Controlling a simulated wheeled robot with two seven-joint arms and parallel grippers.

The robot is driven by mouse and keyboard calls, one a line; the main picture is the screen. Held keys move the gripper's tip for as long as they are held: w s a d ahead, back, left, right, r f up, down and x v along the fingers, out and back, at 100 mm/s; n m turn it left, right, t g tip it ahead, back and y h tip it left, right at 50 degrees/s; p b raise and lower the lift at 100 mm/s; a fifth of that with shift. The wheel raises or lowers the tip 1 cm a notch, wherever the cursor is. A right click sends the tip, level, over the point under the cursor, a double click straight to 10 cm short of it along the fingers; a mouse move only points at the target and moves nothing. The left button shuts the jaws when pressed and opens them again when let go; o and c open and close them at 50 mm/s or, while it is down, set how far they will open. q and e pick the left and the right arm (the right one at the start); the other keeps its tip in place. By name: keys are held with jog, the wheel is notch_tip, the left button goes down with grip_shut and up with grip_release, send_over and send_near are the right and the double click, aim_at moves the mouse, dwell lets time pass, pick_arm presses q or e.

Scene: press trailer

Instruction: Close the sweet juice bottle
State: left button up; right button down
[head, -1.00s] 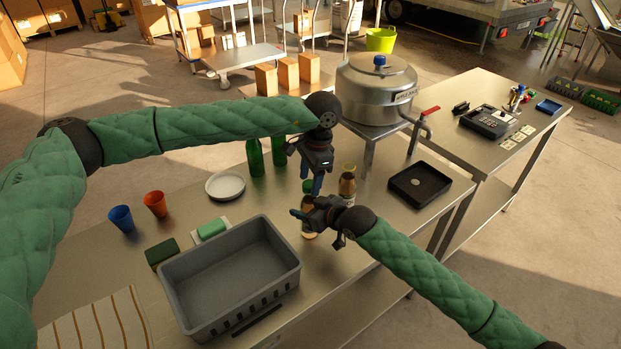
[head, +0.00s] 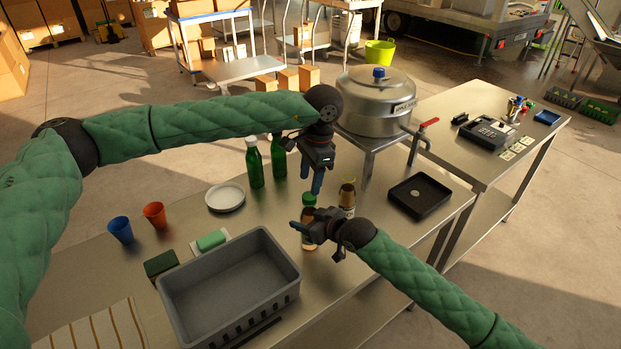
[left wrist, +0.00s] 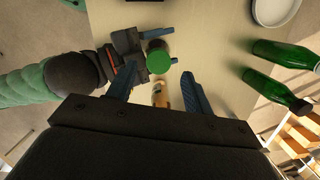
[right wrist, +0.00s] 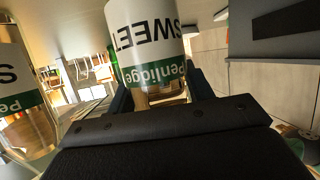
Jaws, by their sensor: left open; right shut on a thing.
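The sweet juice bottle (head: 309,239) stands upright on the steel table, with a green cap (head: 309,199) on its top. Its label shows upside down in the right wrist view (right wrist: 148,42). My right gripper (head: 302,229) is shut on this bottle's side, below the cap. My left gripper (head: 317,183) is open and empty above the bottle, fingers pointing down. I cannot tell how tightly the cap sits.
Two green bottles (head: 254,165), a white plate (head: 225,197), a grey basket (head: 180,308) and a black tray (head: 420,208) are on the table. A large pot (head: 376,105) stands behind.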

pick_arm(q)
jog(key=shift+s+a+f, duration=0.1)
jog(key=shift+a+f, duration=0.1)
jog(key=shift+f, duration=0.25)
jog(key=shift+a+r, duration=0.2)
jog(key=shift+r+n+h, duration=0.3)
jog(key=shift+n, duration=0.1)
jog(key=shift+r+n, duration=0.1)
jog(key=shift+n, duration=0.3)
jog(key=n, duration=0.3)
jog(key=r+n, duration=0.1)
jog(key=n, duration=0.7)
jog(key=shift+r+n+h, duration=0.3)
jog(key=shift+r+n, duration=0.05)
jog(key=shift+n, duration=0.05)
jog(key=n, duration=0.7)
jog(key=shift+r, duration=0.35)
jog(key=n, duration=0.7)
jog(key=shift+d+r+t, duration=0.15)
jog(key=shift+r+t, duration=0.05)
jog(key=shift+t, duration=0.1)
jog(key=n, duration=0.9)
jog(key=shift+d+n, duration=0.1)
jog(key=shift+n, duration=0.2)
jog(key=n, duration=1)
jog(key=shift+n, duration=0.3)
